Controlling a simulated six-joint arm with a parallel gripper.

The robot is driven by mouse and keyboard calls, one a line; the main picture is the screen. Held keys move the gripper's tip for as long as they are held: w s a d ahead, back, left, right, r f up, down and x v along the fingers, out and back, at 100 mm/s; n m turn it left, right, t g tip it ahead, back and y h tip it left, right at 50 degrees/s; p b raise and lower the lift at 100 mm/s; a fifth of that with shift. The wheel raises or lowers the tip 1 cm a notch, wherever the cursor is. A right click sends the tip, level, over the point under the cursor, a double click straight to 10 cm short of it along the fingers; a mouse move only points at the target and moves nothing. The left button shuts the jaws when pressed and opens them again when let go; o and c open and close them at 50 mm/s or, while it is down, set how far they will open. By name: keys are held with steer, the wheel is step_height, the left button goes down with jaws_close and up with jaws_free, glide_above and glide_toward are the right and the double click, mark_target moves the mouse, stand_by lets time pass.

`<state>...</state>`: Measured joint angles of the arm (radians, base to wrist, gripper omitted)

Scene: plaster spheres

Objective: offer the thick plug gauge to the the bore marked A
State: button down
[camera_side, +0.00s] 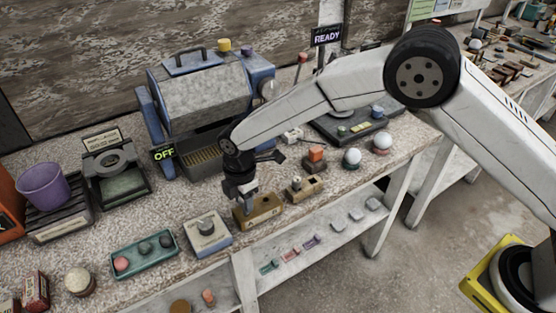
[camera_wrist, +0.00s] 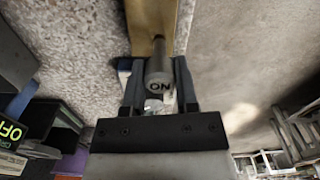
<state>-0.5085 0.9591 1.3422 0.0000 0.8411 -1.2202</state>
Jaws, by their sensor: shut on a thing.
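My gripper (camera_side: 243,192) is shut on a grey metal plug gauge, pointing down over a brass-coloured block (camera_side: 264,212) near the bench's front edge. In the wrist view my gripper (camera_wrist: 158,84) has the gauge (camera_wrist: 158,68) between its two dark fingers. Dark letters that look like "ON" show on the gauge's near end. Its thinner part reaches toward the brass block, which also shows in the wrist view (camera_wrist: 150,18). The block's front has dark marks too small to read. The bores are hidden, and I cannot tell whether the gauge tip touches or enters one.
A blue-grey machine (camera_side: 205,95) stands behind. The bench front edge is close.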

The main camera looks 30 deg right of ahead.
steer(key=shift+f, duration=0.4)
steer(key=shift+r, duration=0.45)
steer(key=shift+w, duration=0.1)
stand_by(0.9)
steer(key=shift+f, duration=0.35)
stand_by(1.2)
steer(key=shift+d+r, duration=0.1)
steer(key=shift+r, duration=1)
stand_by(1.0)
